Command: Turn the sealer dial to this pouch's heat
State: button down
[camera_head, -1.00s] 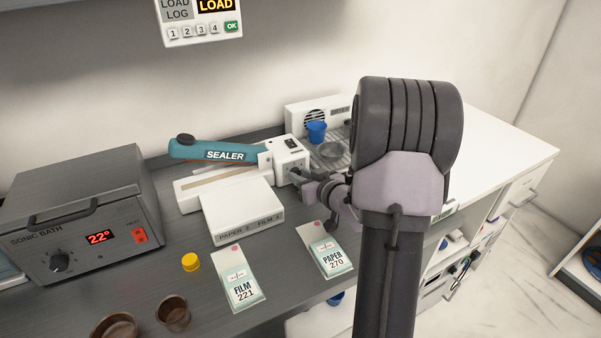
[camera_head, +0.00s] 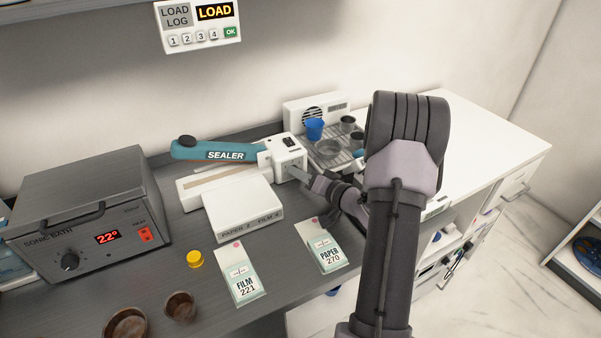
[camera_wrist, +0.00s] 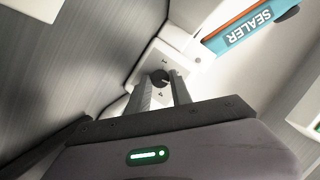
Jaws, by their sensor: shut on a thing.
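The sealer (camera_head: 222,154) has a teal lever arm marked SEALER and a white end housing (camera_head: 291,153). It also shows in the wrist view (camera_wrist: 247,26). My gripper (camera_head: 302,174) reaches this housing from the right. In the wrist view my gripper (camera_wrist: 162,84) has its two fingers shut on the small dark dial (camera_wrist: 160,76) on the white end face. The dial's setting is too small to tell.
A sonic bath (camera_head: 85,215) showing 22° stands at the left. A yellow cap (camera_head: 195,259) and two brown cups (camera_head: 181,307) sit on the front counter. A tray (camera_head: 338,161) with a blue cup (camera_head: 314,129) and grey cups is behind my gripper. A LOAD panel (camera_head: 198,25) hangs above.

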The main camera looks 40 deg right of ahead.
jog(key=shift+r, duration=0.1)
dwell(0.3)
jog(key=c, duration=1.1)
grip_release()
jog(key=shift+c, duration=0.2)
jog(key=s+r+p, duration=0.1)
jog(key=s, duration=0.4)
jog(key=s+r+p, duration=0.1)
jog(key=s+p, duration=0.1)
jog(key=s, duration=0.4)
jog(key=s+r+p, duration=0.1)
jog(key=s+p, duration=0.1)
jog(key=s, duration=0.4)
jog(key=shift+d, duration=0.25)
